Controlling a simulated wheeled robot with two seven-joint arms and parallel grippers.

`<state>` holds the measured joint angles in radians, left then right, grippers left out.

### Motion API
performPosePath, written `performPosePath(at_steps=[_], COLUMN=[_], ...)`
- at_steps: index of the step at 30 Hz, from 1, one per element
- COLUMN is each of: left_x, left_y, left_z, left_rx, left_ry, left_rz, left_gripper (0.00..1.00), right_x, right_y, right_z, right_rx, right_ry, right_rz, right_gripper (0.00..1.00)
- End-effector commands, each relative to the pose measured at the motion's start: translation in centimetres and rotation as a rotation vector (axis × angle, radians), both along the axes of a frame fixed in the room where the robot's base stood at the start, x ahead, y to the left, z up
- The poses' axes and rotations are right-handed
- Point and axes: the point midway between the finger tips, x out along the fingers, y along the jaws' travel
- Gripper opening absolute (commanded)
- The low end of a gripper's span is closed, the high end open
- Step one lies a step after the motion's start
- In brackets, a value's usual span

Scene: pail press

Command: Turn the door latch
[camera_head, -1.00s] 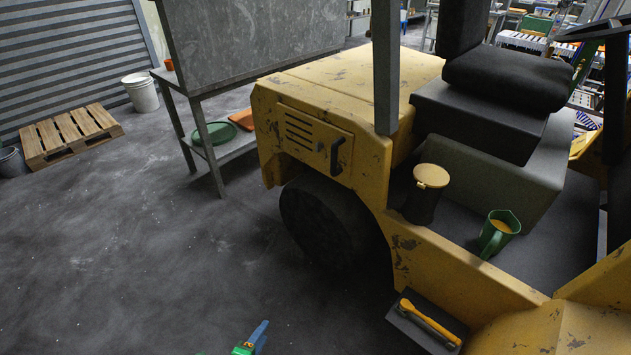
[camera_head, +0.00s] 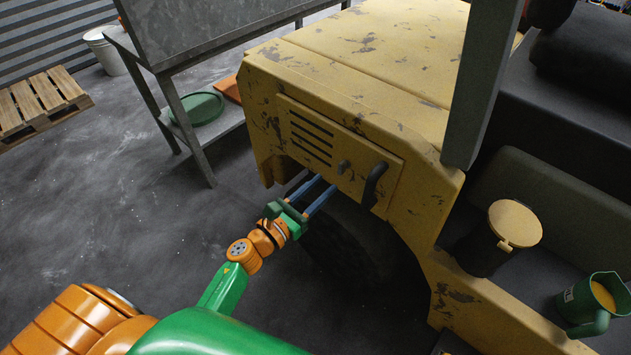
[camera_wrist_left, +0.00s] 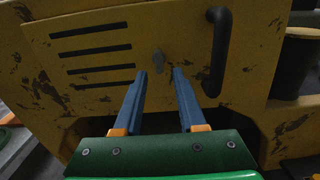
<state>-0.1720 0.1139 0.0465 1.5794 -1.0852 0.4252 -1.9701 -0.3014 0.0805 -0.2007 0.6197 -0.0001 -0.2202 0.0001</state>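My right gripper is not in view.
A grey metal table (camera_head: 215,78) stands left of the vehicle, with a green tray (camera_head: 200,108) on its lower shelf. A black can with a yellow lid (camera_head: 514,222) and a green jug (camera_head: 590,306) stand on the vehicle's step.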

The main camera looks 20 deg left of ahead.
Motion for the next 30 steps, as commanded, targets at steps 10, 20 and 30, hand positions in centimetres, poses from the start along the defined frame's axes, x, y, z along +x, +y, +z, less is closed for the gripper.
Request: performPosePath(at_steps=[10, 20, 30], left_x=[4.6, 5.7, 5.6], left_y=[-1.6, -2.0, -2.0], left_z=[-0.2, 0.0, -0.1], left_rx=[0.0, -0.003, -0.684], left_ry=[0.0, 0.003, 0.254], left_rz=[0.0, 0.002, -0.002], left_gripper=[0.4, 0.1, 0.0], right_x=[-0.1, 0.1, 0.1], right_y=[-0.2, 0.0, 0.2], right_z=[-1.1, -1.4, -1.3], right_rx=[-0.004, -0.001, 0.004], right_ry=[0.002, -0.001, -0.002], right_rz=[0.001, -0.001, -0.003], right_gripper=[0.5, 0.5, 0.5])
